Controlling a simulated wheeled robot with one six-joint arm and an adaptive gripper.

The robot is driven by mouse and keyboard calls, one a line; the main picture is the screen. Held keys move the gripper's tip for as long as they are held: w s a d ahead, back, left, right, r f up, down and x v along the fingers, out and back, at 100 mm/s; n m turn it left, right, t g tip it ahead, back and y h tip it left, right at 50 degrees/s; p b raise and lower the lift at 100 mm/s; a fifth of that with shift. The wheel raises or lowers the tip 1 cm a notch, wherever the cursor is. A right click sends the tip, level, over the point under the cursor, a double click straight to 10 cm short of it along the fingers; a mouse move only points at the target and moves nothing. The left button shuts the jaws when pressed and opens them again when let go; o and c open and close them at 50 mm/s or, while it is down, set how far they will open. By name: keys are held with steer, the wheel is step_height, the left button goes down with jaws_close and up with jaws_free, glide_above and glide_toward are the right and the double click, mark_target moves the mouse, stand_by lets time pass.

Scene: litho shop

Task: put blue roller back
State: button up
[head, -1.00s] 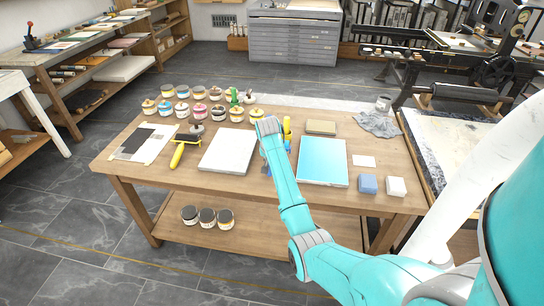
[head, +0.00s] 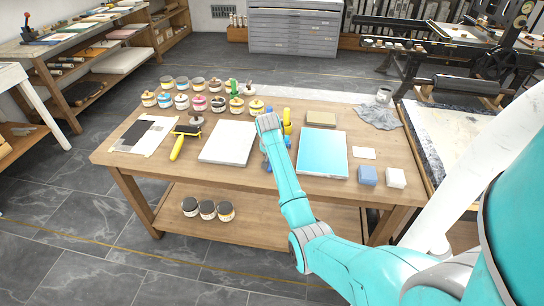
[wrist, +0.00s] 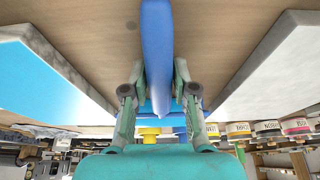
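The blue roller's handle (wrist: 158,45) runs down the middle of the wrist view, over the wooden table top. My gripper (wrist: 159,68) has one finger on each side of the handle, with narrow gaps showing. It looks open, not closed on the handle. More blue parts show behind the fingers, partly hidden by my gripper. In the head view my forearm covers most of the roller; only bits of blue show beside my wrist, between the white slab (head: 228,144) and the cyan slab (head: 322,152).
The table (head: 240,187) holds several ink jars (head: 181,102) at the back left and a yellow-handled roller (head: 177,148) left of the white slab. Another yellow item (head: 287,116) stands just behind my wrist.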

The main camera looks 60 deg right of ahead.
steer(key=shift+o, duration=1.4)
steer(key=shift+r, duration=0.1)
steer(key=v, duration=1.2)
steer(key=shift+s, duration=0.1)
